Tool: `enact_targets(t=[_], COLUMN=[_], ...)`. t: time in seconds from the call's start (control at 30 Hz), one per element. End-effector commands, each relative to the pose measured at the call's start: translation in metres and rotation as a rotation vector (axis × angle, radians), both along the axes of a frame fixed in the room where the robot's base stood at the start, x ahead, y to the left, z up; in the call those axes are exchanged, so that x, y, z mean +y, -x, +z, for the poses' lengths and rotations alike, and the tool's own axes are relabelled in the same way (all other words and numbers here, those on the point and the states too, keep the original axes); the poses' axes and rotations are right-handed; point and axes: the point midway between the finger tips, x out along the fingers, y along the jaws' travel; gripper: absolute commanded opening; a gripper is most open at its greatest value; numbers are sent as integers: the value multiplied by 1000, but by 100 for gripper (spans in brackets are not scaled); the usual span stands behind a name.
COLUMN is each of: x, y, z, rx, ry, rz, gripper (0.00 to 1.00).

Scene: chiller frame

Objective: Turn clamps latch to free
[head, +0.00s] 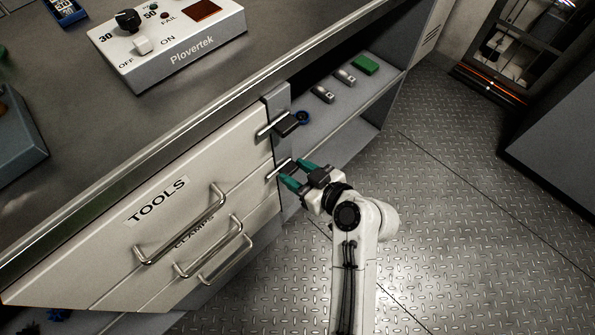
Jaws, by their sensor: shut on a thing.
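The CLAMPS drawer (195,235) is the second front down, below the TOOLS drawer (140,205); both look closed. The clamps latch (279,169) is a slim metal bar at the right end of that drawer, beside the cabinet's upright post. It slants up to the right, and its outer end is partly hidden by my fingers. My gripper (297,174), with teal fingers, is shut on the clamps latch. A second latch (270,130), a similar bar with a dark end, sits above it by the TOOLS drawer, apart from my gripper.
Drawer handles (182,228) stick out left of my gripper. The worktop (215,105) overhangs above. The plate floor (450,190) at right is clear.

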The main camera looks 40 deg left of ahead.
Motion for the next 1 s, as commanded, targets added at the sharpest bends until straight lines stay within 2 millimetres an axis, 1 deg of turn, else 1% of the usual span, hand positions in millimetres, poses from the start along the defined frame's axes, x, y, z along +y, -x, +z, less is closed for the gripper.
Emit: enact_targets(t=[0.17,0.37,1.0], x=[0,-1,-2], y=[-2,-5,-15], z=[1,2,0], rx=[65,208,813], ry=[-6,-17,-65], rz=[-1,-3,-3], gripper=[16,16,16])
